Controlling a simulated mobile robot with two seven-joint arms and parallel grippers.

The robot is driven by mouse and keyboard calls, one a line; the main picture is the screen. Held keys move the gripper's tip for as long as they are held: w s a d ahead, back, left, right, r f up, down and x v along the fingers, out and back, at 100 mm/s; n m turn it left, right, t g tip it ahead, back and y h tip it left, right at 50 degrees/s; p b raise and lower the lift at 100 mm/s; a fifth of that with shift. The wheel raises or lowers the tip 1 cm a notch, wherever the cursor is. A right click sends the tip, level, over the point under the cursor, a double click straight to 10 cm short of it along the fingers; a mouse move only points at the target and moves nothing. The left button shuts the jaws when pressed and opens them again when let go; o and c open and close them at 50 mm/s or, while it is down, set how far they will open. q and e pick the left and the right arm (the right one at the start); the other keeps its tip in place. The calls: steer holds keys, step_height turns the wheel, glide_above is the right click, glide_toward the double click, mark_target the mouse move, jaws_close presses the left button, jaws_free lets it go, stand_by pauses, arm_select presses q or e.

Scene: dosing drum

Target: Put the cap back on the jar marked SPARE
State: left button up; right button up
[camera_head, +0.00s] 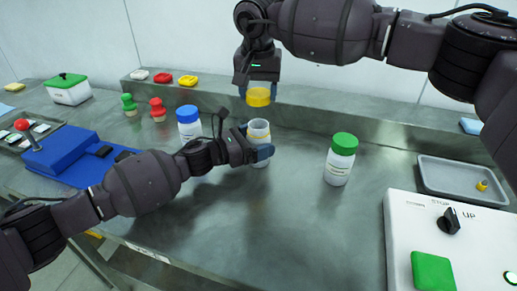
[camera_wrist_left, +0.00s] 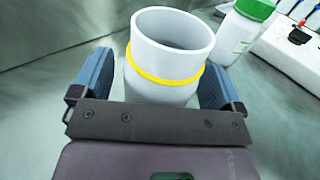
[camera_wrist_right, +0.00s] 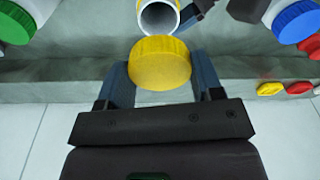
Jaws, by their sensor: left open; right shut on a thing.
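The open jar (camera_head: 258,131) stands upright on the steel table, white with a yellow ring below its bare mouth; any marking on it is unreadable here. In the left wrist view the jar (camera_wrist_left: 172,55) stands between the fingers of my left gripper (camera_wrist_left: 165,90), which is open around it. My right gripper (camera_head: 260,88) is shut on the yellow cap (camera_head: 258,97) and holds it above the jar, with a gap between them. The right wrist view shows the cap (camera_wrist_right: 160,62) between the fingertips and the jar mouth (camera_wrist_right: 158,17) beyond.
A blue-capped jar (camera_head: 189,122) stands left of the open jar, and a green-capped jar (camera_head: 340,160) right of it. A grey tray (camera_head: 440,190) and a white control box (camera_head: 440,240) are at the right. Red, white and yellow caps (camera_head: 163,77) lie on the back ledge.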

mark_target(258, 120)
arm_select(q)
steer(key=shift+w+d, duration=0.1)
steer(key=shift+d, duration=0.05)
steer(key=c, duration=1.4)
steer(key=shift+o, duration=0.2)
arm_select(e)
steer(key=shift+f, duration=2.5)
steer(key=shift+f, duration=0.1)
steer(key=shift+f, duration=0.8)
steer(key=shift+f, duration=0.55)
